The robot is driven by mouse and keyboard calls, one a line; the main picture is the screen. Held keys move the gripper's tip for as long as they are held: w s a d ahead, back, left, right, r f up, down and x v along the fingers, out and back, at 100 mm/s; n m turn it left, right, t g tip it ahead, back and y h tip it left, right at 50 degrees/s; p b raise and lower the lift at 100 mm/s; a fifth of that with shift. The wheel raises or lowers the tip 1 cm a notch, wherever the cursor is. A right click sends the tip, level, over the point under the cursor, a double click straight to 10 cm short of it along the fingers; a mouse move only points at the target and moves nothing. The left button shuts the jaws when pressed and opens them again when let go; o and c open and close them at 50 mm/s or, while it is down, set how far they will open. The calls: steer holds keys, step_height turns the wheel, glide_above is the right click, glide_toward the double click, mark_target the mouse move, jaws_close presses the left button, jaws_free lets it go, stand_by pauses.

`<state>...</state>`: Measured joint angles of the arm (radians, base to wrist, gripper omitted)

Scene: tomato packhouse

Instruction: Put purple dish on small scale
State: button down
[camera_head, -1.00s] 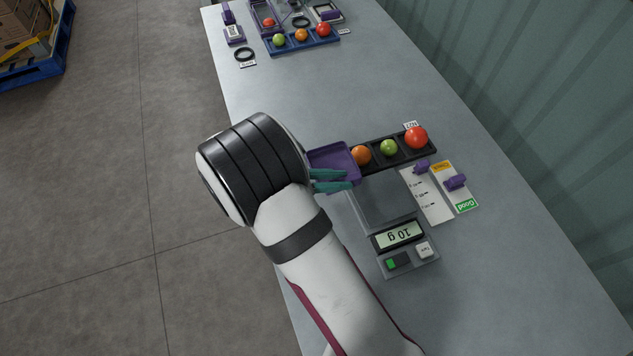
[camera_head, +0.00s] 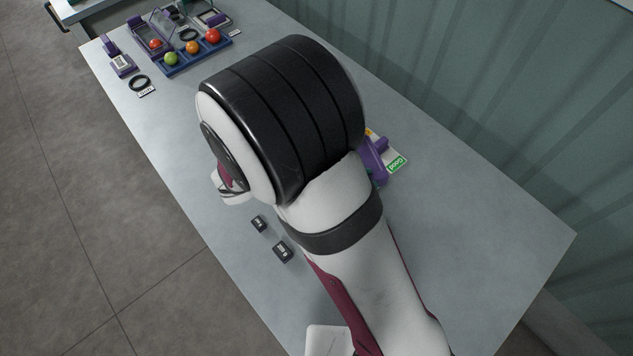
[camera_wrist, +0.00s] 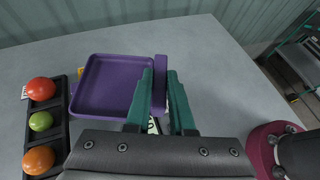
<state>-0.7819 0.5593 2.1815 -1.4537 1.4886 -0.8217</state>
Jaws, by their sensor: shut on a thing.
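The purple dish (camera_wrist: 112,85) is a shallow square tray with a tab on its right side in the wrist view. My gripper (camera_wrist: 160,78) has its teal fingers shut on that tab, and the dish looks held above the table. In the head view, only part of the purple dish (camera_head: 373,160) shows past my arm, beside the card marked Good. The small scale is hidden behind my arm in the head view. I cannot make it out in the wrist view, where the dish and gripper cover the middle.
A black tray (camera_wrist: 57,139) with red, green and orange tomatoes lies left in the wrist view. A Good card (camera_head: 397,163) lies by the dish. Two small black blocks (camera_head: 283,251) lie near the table edge. A blue tray (camera_head: 166,70) of tomatoes stands at the far end.

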steer(key=a+f, duration=0.1)
steer(key=a, duration=0.1)
steer(key=w+a+f, duration=0.1)
steer(key=a+f, duration=0.1)
steer(key=a, duration=0.1)
steer(key=a+f, duration=0.2)
steer(key=shift+w+a, duration=0.2)
steer(key=shift+a, duration=0.1)
steer(key=shift+a+f, duration=0.1)
steer(key=shift+f, duration=1.75)
steer(key=c, duration=0.8)
jaws_free()
steer(key=shift+f, duration=0.15)
